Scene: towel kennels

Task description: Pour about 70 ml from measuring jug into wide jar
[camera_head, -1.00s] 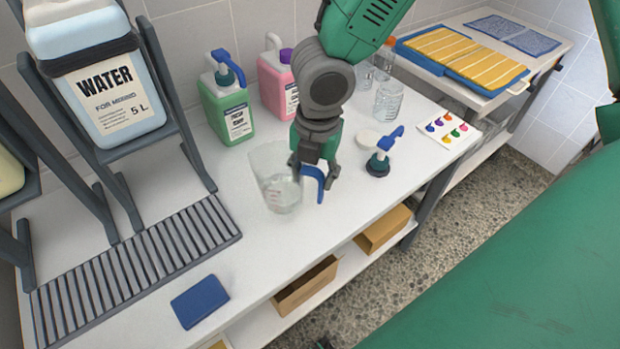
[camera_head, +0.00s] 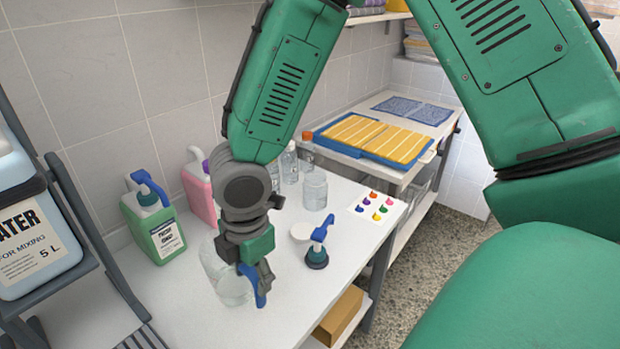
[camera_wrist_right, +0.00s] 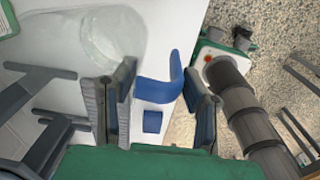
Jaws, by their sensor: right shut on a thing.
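The measuring jug (camera_head: 232,285) is clear, with a blue handle and some clear liquid low inside. My right gripper (camera_head: 254,274) is shut on its blue handle, at the jug's right side. In the right wrist view the handle (camera_wrist_right: 158,88) lies between my fingers (camera_wrist_right: 157,105), with the clear jug (camera_wrist_right: 103,35) beyond. The jug looks roughly upright; whether its base touches the table I cannot tell. A clear wide jar (camera_head: 314,190) stands open on the table, behind and right of the jug. A white lid (camera_head: 301,231) lies near it. My left gripper is out of view.
A blue-topped pump (camera_head: 317,250) stands between the jug and the table's right edge. Green (camera_head: 153,225) and pink (camera_head: 200,190) bottles stand by the wall. Clear bottles (camera_head: 289,164) stand behind the jar.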

